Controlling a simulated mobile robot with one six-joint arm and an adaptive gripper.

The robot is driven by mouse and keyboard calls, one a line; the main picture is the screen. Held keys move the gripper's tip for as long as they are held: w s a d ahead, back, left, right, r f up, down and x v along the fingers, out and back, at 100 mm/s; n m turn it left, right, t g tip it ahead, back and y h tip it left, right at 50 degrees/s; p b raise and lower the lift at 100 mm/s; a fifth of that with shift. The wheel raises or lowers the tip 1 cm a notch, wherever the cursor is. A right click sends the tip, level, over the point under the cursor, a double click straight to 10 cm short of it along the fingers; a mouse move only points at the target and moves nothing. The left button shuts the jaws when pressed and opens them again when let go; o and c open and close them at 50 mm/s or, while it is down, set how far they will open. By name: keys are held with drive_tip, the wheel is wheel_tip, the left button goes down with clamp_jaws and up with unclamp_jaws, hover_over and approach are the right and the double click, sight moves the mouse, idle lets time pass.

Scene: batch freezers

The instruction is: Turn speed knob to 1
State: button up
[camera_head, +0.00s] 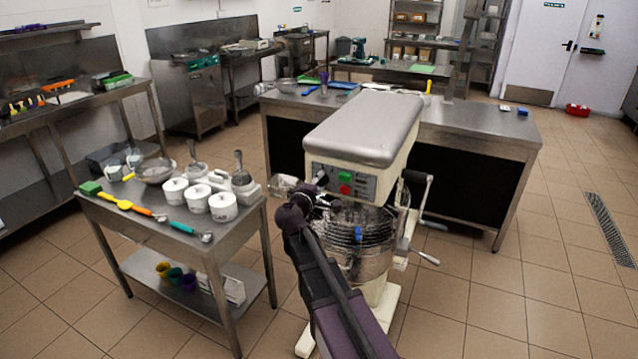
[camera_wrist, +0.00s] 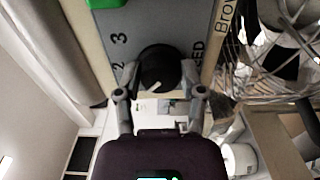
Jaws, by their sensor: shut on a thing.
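The speed knob (camera_wrist: 160,65) is round and black, on the grey control panel (camera_wrist: 143,25) of a mixer, in the wrist view. A short white pointer mark shows on its lower part, slanting down to the left. The digits 3 and 2 are printed to its left, the 2 partly covered; no 1 is visible. Part of the word SPEED shows to its right. My gripper (camera_wrist: 160,75) is shut on the knob, one finger on each side. In the head view my gripper (camera_head: 318,192) reaches the left part of the mixer's panel, and my arm hides the knob.
The mixer (camera_head: 365,128) has green and red buttons (camera_head: 345,182), a wire-guarded bowl (camera_head: 362,240) below and a crank handle (camera_head: 418,190) at right. A steel cart (camera_head: 170,235) with white pots stands at left. A steel table (camera_head: 480,125) stands behind. Floor at right is clear.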

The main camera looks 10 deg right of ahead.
drive_tip(key=shift+w+r, duration=0.15)
drive_tip(key=shift+w, duration=0.1)
drive_tip(key=o, duration=1.1)
drive_tip(key=shift+o, duration=0.2)
drive_tip(key=shift+d, duration=0.1)
drive_tip(key=shift+s, duration=0.2)
drive_tip(key=shift+s+a, duration=0.35)
drive_tip(key=shift+s, duration=0.1)
drive_tip(key=v, duration=1.1)
drive_tip(key=shift+w, duration=0.1)
